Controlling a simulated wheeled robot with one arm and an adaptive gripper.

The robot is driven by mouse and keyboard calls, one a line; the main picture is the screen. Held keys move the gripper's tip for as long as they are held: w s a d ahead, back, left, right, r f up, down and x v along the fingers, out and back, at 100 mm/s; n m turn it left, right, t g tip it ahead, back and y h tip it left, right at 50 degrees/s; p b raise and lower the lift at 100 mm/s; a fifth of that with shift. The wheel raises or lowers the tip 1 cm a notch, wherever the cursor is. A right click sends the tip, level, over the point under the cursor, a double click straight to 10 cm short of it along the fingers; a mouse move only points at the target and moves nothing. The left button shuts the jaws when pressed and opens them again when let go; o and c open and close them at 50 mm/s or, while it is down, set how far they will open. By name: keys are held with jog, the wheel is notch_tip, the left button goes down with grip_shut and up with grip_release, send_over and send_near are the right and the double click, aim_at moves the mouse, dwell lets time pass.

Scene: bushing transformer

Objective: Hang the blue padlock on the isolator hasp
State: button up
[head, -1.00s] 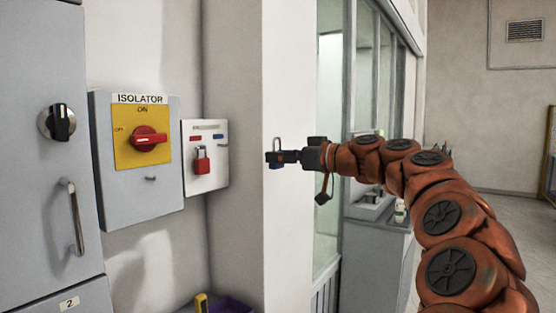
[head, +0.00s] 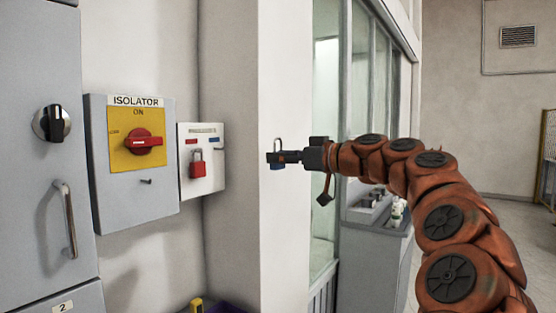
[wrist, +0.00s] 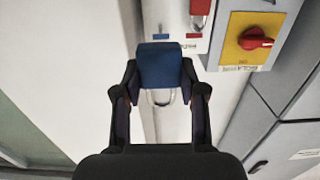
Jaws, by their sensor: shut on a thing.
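My gripper (head: 292,157) is shut on the blue padlock (wrist: 160,65), held by its body between the two fingers. In the head view the padlock (head: 277,165) is mostly hidden by the fingers; its shackle stands up above them. The isolator box (head: 137,200) is on the wall at left, with a yellow plate and a red handle (head: 144,141) turned sideways. A small dark hasp (head: 147,182) sticks out below the yellow plate. My gripper is to the right of the isolator, apart from it.
A white padlock board (head: 202,188) with a red padlock (head: 197,165) hangs between the isolator and a wall corner. A grey cabinet (head: 30,210) with a knob and a bar handle stands at far left. A windowed enclosure (head: 350,80) is behind my arm.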

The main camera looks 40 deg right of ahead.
jog(key=shift+b+v, duration=1.15)
jog(key=shift+v, duration=1.65)
jog(key=shift+f, duration=0.15)
